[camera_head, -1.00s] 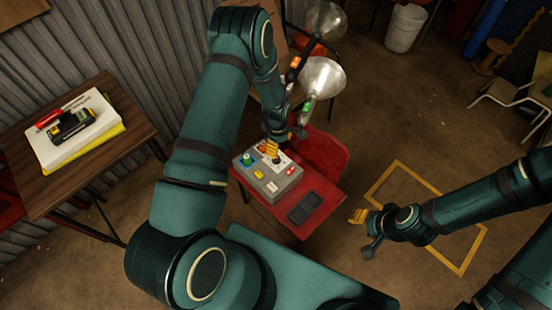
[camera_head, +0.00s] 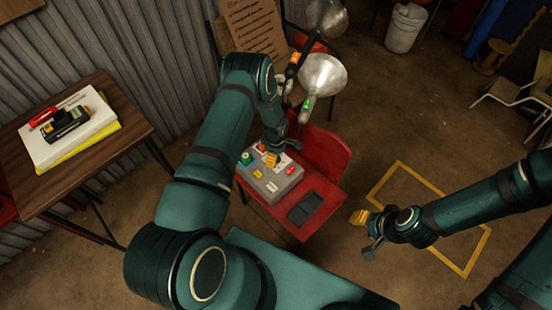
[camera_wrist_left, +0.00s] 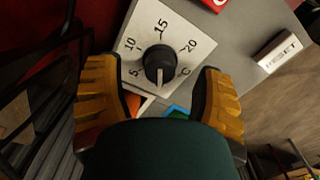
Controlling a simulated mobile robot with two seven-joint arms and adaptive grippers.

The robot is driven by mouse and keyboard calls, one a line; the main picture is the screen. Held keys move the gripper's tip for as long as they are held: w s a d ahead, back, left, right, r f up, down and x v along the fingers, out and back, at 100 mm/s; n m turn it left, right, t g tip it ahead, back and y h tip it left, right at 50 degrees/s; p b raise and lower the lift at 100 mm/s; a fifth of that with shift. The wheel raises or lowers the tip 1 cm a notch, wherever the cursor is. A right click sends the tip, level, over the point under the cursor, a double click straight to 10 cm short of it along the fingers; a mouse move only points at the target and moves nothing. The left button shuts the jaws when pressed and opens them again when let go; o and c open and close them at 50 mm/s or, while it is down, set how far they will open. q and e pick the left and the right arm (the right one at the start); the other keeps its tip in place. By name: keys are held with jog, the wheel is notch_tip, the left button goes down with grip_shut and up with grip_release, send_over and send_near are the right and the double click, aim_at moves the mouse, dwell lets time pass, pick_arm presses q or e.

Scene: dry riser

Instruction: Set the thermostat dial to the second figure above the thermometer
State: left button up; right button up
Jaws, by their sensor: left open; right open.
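The thermostat dial (camera_wrist_left: 158,63) is a black knob on a white plate marked 5, 10, 15, 20 and a C, on a grey control box (camera_head: 269,184). Its pale pointer line points down in the left wrist view, between the 5 and the C. My left gripper (camera_head: 271,160) is open, its yellow fingers on either side of the dial in the left wrist view (camera_wrist_left: 156,76), apart from the knob. In the head view it hides the dial. My right gripper (camera_head: 363,232) is open and empty, over the floor. I cannot make out a thermometer.
The box stands on a red chair (camera_head: 322,152) beside a dark tray (camera_head: 305,208). It carries colored buttons and a RESET label (camera_wrist_left: 279,51). Lamps (camera_head: 322,74) and a text board (camera_head: 254,27) stand behind. A wooden table (camera_head: 105,88) is at left.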

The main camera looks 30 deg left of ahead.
pick_arm(q)
jog(key=shift+f, duration=0.75)
jog(key=shift+c, duration=0.2)
grip_shut()
